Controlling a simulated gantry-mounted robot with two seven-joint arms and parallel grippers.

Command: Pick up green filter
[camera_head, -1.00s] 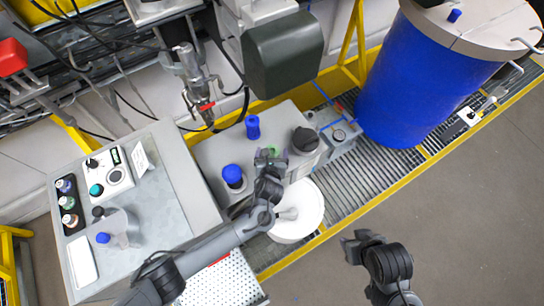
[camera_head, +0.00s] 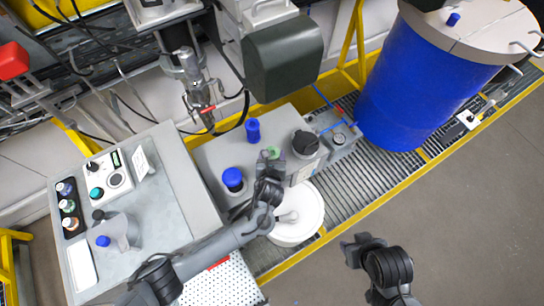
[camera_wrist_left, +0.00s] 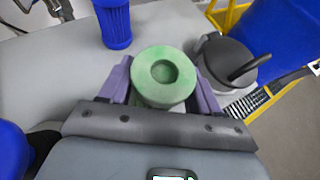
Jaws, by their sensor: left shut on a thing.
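The green filter (camera_wrist_left: 164,77) is a pale green round piece with a hollow in its top, between the purple fingers of my left gripper in the left wrist view. My left gripper (camera_head: 271,156) is shut on it above the grey box top (camera_head: 213,151). In the head view only a small bit of green shows at the fingertips. I cannot tell whether the filter touches the box top. My right gripper (camera_head: 361,243) is at the lower right, over the floor, away from the filter; its finger opening is unclear.
A blue filter (camera_head: 253,130) stands behind the green one, and a blue-capped piece (camera_head: 232,179) is left of it. A black-lidded container (camera_head: 305,143) is to its right. A large blue drum (camera_head: 420,85) stands at the right.

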